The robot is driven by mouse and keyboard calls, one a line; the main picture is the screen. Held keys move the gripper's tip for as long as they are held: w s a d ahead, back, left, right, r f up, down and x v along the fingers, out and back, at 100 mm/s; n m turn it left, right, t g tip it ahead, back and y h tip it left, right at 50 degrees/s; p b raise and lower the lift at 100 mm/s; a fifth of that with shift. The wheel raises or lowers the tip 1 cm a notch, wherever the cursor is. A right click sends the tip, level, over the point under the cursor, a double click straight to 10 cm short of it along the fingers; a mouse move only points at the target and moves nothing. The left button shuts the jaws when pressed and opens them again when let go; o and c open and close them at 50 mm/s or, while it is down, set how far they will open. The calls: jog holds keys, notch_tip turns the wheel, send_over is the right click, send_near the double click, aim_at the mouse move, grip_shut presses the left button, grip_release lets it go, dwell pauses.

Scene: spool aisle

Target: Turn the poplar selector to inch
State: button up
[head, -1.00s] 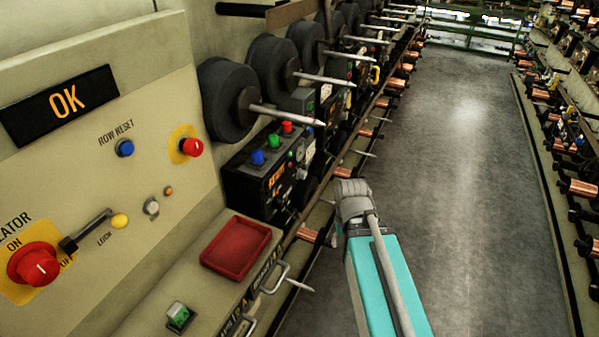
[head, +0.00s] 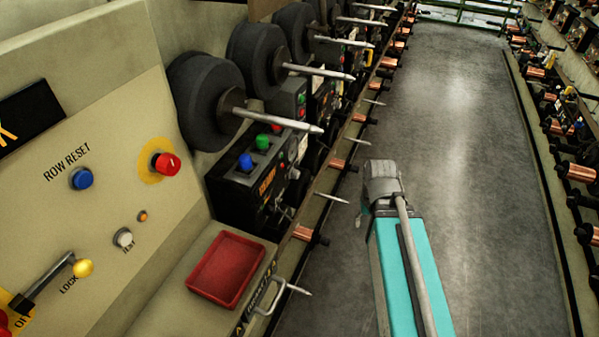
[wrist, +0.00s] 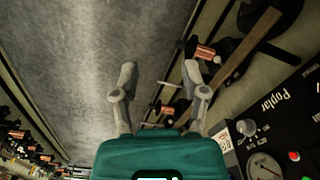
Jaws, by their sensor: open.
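In the wrist view a black panel (wrist: 287,112) lettered "Poplar" is at the right, tilted in the picture. A grey round knob (wrist: 246,127) is on it beside a small pale label; I cannot tell its setting or read the positions. My gripper (wrist: 159,75) is open and empty, its two grey fingers spread over the aisle floor and row edge, left of the panel and apart from it.
Black spools (head: 205,100) with long pointed spindles (head: 275,118) jut over the boxes and toward the aisle. A beige console with a red tray (head: 226,268) and a metal handle (head: 270,297) is at the left. The grey aisle floor (head: 450,130) is clear.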

jog(key=shift+d, duration=0.2)
jog(key=o, duration=0.4)
jog(key=shift+w+f, duration=0.1)
jog(key=shift+c, duration=0.2)
jog(key=shift+o, duration=0.3)
jog(key=shift+w+a+f+b, duration=0.1)
jog(key=shift+w+f+b, duration=0.1)
jog(key=shift+b, duration=0.1)
jog(key=w+a+f+m+t+y+b, duration=0.2)
jog(key=w+a+f+m+y+b, duration=0.5)
jog(key=w+b, duration=0.45)
jog(key=w+m+t+y+b, duration=0.4)
jog(key=w+m+y+b, duration=0.3)
jog(key=b, duration=0.7)
jog(key=w+y, duration=0.2)
jog(key=shift+a+f+y, duration=0.2)
jog(key=shift+a+y, duration=0.2)
jog(key=shift+w+a, duration=0.1)
jog(key=shift+w, duration=0.05)
